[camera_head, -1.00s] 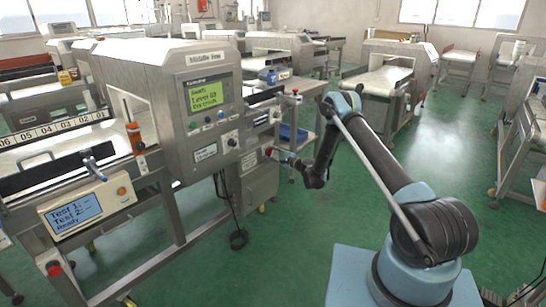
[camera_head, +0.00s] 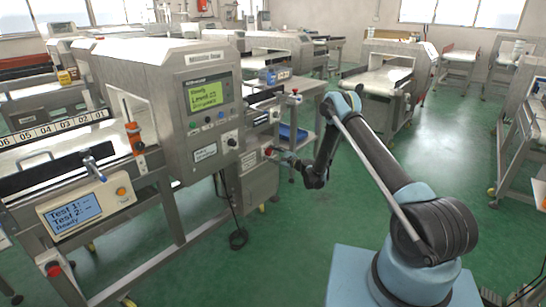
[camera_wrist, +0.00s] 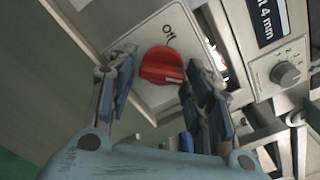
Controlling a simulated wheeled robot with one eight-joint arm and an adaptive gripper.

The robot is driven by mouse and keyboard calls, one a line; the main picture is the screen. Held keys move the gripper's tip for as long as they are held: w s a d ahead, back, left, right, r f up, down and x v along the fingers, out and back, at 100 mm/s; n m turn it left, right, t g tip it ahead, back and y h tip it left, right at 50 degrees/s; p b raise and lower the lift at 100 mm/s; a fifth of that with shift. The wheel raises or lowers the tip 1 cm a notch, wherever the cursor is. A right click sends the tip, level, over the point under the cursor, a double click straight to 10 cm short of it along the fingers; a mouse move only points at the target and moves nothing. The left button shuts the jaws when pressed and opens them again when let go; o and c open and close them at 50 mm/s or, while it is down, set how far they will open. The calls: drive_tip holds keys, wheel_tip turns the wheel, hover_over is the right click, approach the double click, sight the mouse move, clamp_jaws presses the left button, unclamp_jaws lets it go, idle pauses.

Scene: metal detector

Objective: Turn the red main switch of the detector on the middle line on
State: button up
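The red main switch (camera_wrist: 162,66) is a round rotary knob on a light grey plate (camera_wrist: 140,22) in the wrist view. Lettering that seems to read "Off", turned on its side, stands just above the knob. My gripper (camera_wrist: 160,72) is open, with one finger on the left of the knob and the other on the right. Small gaps seem to remain; contact is not clear. In the head view, my gripper (camera_head: 277,156) is at the grey box low on the right side of the detector (camera_head: 165,75), and a small red spot shows at its tip.
In the wrist view, a grey knob (camera_wrist: 285,73) and a dark display (camera_wrist: 268,20) are right of the switch. In the head view, the lit screen (camera_head: 208,95) is on the detector's front. Green floor (camera_head: 300,230) is clear left of my base.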

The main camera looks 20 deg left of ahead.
drive_tip(key=v, duration=0.7)
drive_tip(key=shift+d, duration=0.25)
drive_tip(key=shift+s, duration=0.1)
